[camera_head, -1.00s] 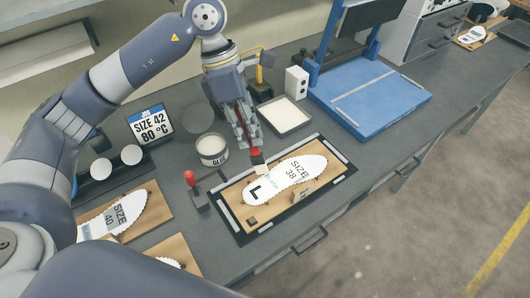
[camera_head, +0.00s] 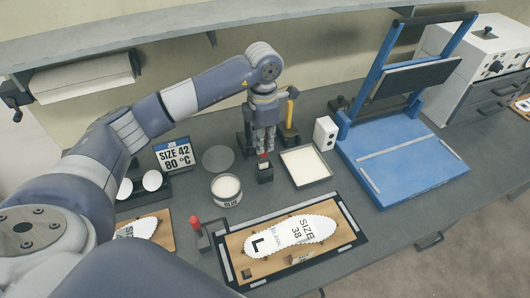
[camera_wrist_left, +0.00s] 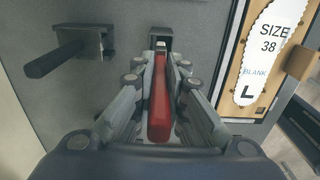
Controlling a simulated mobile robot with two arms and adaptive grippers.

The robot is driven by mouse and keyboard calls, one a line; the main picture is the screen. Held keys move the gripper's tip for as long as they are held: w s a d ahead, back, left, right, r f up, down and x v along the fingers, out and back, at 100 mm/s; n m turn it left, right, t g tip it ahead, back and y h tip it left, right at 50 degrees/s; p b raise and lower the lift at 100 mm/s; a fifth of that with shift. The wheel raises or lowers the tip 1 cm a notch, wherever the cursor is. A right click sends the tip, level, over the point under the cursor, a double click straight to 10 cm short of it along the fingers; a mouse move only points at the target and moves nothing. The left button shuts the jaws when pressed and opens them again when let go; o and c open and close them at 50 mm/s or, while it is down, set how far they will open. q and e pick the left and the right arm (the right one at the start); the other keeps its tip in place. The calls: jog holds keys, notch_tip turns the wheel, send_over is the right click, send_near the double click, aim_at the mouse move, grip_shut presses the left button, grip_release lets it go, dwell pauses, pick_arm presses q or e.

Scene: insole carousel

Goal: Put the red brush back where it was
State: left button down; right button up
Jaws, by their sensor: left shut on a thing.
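My left gripper (camera_head: 264,152) points down behind the glue pot and is shut on the red brush (camera_wrist_left: 160,112). The brush's red handle runs between the fingers in the left wrist view, and a bit of red shows below the fingertips in the head view. A small dark holder (camera_head: 265,177) stands right under the fingertips, left of the white tray. The brush's lower end meets or overlaps this holder in view; I cannot tell whether it is inside or just above. My right gripper is not in view.
The glue pot (camera_head: 226,188) stands left of the holder, and the shallow white tray (camera_head: 305,164) is to its right. A yellow-handled tool (camera_head: 290,112) stands behind. The size 38 insole (camera_head: 292,236) lies on its board in front. A red-handled lever (camera_head: 195,223) stands left of the board.

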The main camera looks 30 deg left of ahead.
aim_at(264, 156)
pick_arm(q)
notch_tip(264, 156, down, 2)
jog(key=shift+f+p, duration=0.2)
jog(key=shift+p, duration=0.15)
notch_tip(264, 156, down, 3)
jog(key=shift+w+r+p, duration=0.15)
jog(key=shift+p, duration=0.25)
jog(key=c, duration=1.6)
grip_release()
jog(key=shift+d, duration=0.1)
jog(key=shift+c, duration=0.2)
jog(key=shift+r, duration=0.15)
notch_tip(264, 156, up, 10)
jog(key=b, duration=0.4)
jog(key=shift+r, duration=0.9)
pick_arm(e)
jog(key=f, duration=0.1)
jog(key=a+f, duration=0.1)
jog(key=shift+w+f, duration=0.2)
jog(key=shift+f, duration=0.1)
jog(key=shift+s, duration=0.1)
